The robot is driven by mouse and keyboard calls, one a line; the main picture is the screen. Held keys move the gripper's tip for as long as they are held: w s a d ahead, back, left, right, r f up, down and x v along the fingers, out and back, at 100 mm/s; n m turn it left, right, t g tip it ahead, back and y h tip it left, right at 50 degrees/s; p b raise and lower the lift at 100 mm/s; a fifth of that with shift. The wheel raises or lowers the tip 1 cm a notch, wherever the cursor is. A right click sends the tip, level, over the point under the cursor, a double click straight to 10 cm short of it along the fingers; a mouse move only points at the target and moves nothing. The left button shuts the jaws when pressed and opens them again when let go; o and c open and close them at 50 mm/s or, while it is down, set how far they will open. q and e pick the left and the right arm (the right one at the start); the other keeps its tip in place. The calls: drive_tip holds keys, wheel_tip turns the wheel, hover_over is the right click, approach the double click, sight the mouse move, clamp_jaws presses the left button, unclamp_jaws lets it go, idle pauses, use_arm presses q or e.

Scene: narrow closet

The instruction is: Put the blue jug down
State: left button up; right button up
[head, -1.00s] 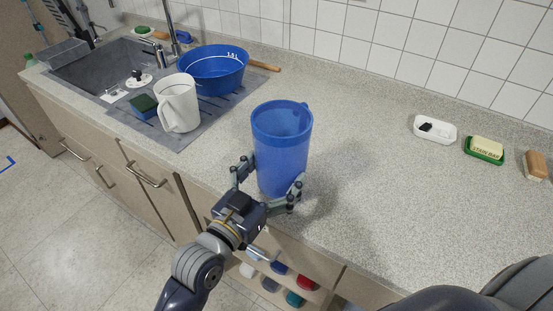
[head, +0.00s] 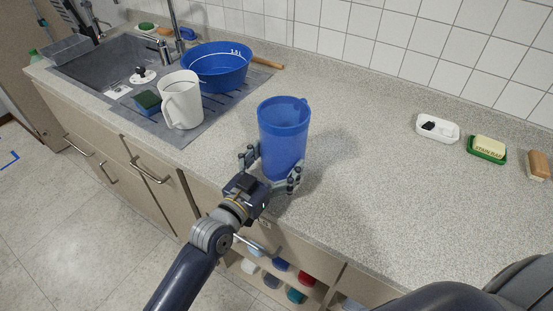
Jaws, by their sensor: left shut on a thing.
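The blue jug (head: 284,142) is upright at the front part of the speckled countertop (head: 370,180), right of the sink area. My left gripper (head: 272,176) is shut around the lower part of the jug, with a finger on each side. The jug's base is partly hidden by the gripper, so I cannot tell for sure whether it touches the counter. A shadow lies on the counter to the right of the jug. My right gripper is not in view.
A white jug (head: 181,102), a blue basin (head: 216,68) and a sponge (head: 148,101) stand on the drainboard beside the sink (head: 105,75). A white dish (head: 437,129), a stain bar (head: 488,149) and a brush (head: 539,165) lie at the back right. The counter between is clear.

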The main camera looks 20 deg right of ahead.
use_arm(q)
drive_tip(key=shift+f, duration=0.1)
drive_tip(key=o, duration=1)
drive_tip(key=b+v, duration=0.1)
drive_tip(key=v, duration=1.1)
drive_tip(key=shift+s, duration=0.1)
